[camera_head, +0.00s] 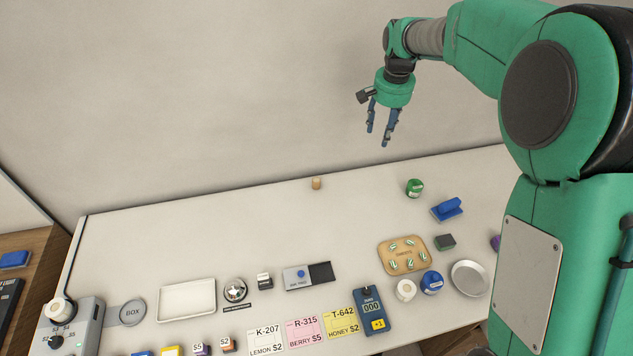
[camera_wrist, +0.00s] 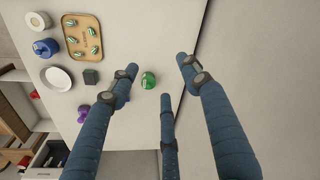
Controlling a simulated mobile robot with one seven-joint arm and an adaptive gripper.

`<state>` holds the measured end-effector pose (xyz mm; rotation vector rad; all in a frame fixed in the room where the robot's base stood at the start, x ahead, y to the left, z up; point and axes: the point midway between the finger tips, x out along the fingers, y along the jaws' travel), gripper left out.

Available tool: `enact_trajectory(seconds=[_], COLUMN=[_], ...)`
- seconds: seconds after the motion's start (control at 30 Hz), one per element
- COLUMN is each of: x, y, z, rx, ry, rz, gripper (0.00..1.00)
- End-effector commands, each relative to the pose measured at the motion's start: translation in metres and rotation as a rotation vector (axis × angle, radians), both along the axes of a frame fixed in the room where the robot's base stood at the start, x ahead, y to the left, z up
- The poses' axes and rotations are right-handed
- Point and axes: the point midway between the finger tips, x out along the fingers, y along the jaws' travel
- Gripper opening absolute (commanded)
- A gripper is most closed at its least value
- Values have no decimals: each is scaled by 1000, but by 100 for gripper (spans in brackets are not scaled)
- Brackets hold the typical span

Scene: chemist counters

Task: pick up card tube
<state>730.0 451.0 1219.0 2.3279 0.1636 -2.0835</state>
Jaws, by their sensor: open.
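A small tan cylinder (camera_head: 316,184), which looks like the card tube, stands upright near the back edge of the white counter. I cannot make it out in the wrist view. My gripper (camera_head: 378,138) is open and empty, with its blue fingers pointing down. It hangs well above the back of the counter, to the right of the tan cylinder and apart from it. In the wrist view my gripper's spread fingers (camera_wrist: 158,76) frame a green jar (camera_wrist: 148,80) far below, with nothing held between them.
The green jar (camera_head: 414,188) and a blue stamp-like block (camera_head: 447,209) stand right of the tan cylinder. The counter (camera_head: 250,215) around the cylinder is clear.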

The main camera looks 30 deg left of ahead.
Motion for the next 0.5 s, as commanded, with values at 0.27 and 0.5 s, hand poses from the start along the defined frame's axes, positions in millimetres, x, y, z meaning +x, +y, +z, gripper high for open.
enact_trajectory(seconds=[0.27, 0.5], x=[6, 1], y=[77, 139], z=[-54, -107], rx=[-21, -40], ry=[40, 71], rz=[13, 22], gripper=[47, 47])
